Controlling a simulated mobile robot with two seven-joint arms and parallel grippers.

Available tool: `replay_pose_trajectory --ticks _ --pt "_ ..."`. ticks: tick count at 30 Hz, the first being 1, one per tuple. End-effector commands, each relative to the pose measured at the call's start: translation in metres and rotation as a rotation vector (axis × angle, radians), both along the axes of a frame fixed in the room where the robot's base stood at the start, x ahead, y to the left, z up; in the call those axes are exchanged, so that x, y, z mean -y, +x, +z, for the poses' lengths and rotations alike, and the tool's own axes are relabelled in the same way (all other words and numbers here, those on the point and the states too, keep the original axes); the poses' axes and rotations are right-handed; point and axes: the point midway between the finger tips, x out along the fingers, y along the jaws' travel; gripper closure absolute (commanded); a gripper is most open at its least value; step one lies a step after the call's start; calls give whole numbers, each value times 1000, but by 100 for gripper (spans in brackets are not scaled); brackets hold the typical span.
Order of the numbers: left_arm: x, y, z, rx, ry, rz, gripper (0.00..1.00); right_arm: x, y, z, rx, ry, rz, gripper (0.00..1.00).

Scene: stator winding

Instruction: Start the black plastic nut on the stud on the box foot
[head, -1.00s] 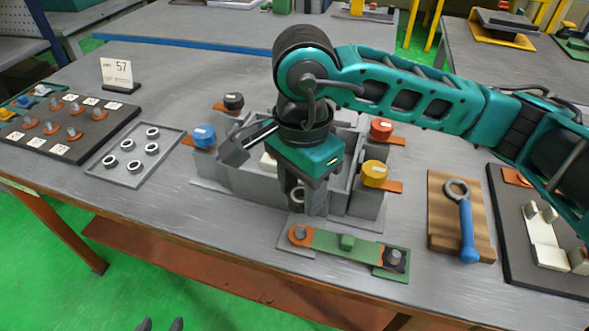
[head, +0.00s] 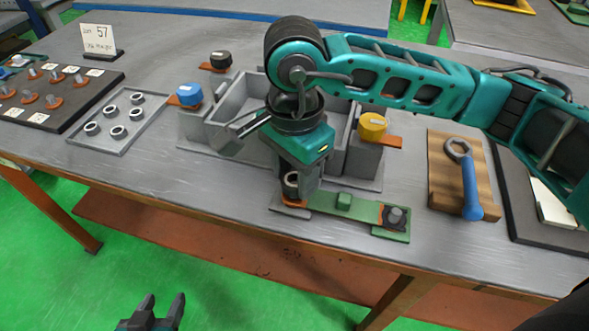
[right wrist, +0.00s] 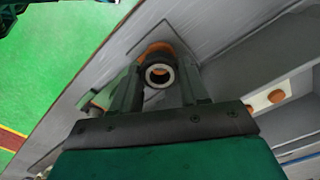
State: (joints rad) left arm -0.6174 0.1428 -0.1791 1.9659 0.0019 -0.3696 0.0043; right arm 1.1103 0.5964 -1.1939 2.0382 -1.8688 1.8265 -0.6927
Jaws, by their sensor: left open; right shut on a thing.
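My right gripper (head: 296,184) is shut on a dark nut (head: 291,180) with a pale ring face. The nut also shows between the fingers in the right wrist view (right wrist: 159,74). It is just above the orange lug (head: 294,203) at the left end of the green bar, on a grey foot plate (head: 283,210) in front of the box (head: 232,168). The stud there is hidden by the nut and fingers, so I cannot tell whether they touch. My left gripper (head: 162,305) is open and empty, low in front of the table.
The green bar (head: 362,206) carries a dark stud (head: 395,215) at its right end. A tray (head: 148,118) with several similar nuts is at left. Blue (head: 188,95), black (head: 221,60) and yellow (head: 372,126) caps surround the box. A blue-handled wrench (head: 470,190) lies on a wooden board.

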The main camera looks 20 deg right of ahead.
Motion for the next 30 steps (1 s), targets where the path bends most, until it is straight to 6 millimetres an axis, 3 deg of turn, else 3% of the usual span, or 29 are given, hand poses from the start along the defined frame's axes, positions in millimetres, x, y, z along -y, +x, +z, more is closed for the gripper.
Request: replay_pose_trajectory --ticks 7,30 --pt "0 5 7 17 -2 0 48 0 0 1 0 0 0 80" --pt "-3 1 -6 4 3 2 48 0 0 1 1 0 0 80"
